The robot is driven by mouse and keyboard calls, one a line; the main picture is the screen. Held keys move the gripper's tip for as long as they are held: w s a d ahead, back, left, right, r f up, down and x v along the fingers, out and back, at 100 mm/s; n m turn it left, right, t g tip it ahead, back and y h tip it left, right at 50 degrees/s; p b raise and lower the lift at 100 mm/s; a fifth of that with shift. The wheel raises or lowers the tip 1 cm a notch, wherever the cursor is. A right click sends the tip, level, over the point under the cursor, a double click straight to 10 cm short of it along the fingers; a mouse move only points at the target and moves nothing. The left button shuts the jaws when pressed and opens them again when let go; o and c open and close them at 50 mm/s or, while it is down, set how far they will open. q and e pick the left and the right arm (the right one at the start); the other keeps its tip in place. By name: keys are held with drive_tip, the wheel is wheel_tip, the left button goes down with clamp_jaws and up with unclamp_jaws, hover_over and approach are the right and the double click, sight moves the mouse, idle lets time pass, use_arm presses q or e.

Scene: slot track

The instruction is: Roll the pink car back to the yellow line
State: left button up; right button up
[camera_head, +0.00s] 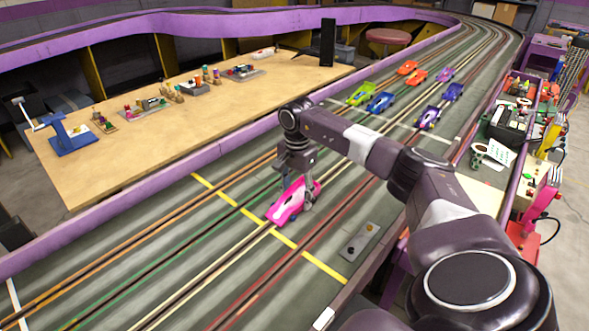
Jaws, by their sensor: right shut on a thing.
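The pink car (285,208) is on the slot track, on the lane with the cream rails. The yellow line (320,262) runs diagonally across the lanes, and the car's front end is at it. My right gripper (296,192) points down over the rear part of the car, with its fingers on both sides, shut on it. The fingers partly hide the car's rear. My left gripper does not show.
Several other cars, such as the green car (362,94) and the blue car (380,102), stand farther up the track. A grey plate (358,243) lies beside the right lane. A purple wall (130,201) edges the track on the left. The lanes in front of the yellow line are clear.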

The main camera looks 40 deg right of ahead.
drive_tip(key=o, duration=1.3)
drive_tip(key=shift+o, duration=0.2)
drive_tip(key=shift+r, duration=0.1)
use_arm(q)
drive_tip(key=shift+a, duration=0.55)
use_arm(e)
drive_tip(key=shift+r, duration=3.9)
